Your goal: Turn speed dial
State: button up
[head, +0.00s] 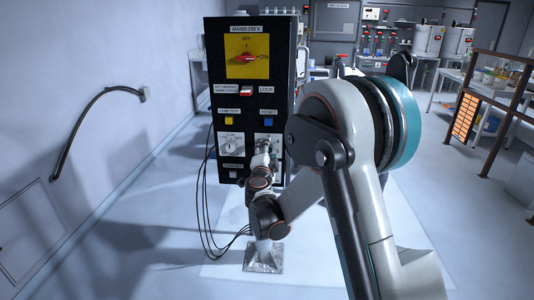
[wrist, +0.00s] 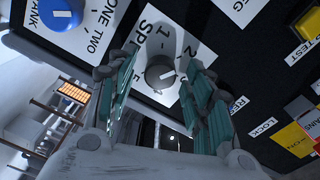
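The speed dial is a round grey knob (wrist: 160,73) with a light pointer line, on a white plate marked "SPE…", 1 and 2. It shows in the middle of the wrist view, upside down relative to the panel. My gripper (wrist: 158,85) is open, with one teal-padded finger on each side of the knob. Gaps show between the pads and the knob, and I cannot tell how deep the fingertips reach. In the head view my gripper (head: 264,150) is at the lower right of the black control panel (head: 216,75) and my arm covers the dial.
A blue knob (wrist: 61,13) marked "TANK" sits close beside the dial plate. The panel also has a red mains switch (head: 245,58), a yellow button (head: 228,121) and a blue button (head: 269,121). Loose black cables (head: 207,205) hang at its left. A railing (head: 495,110) stands at right.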

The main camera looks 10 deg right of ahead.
jog(key=v, duration=1.2)
dwell(0.3)
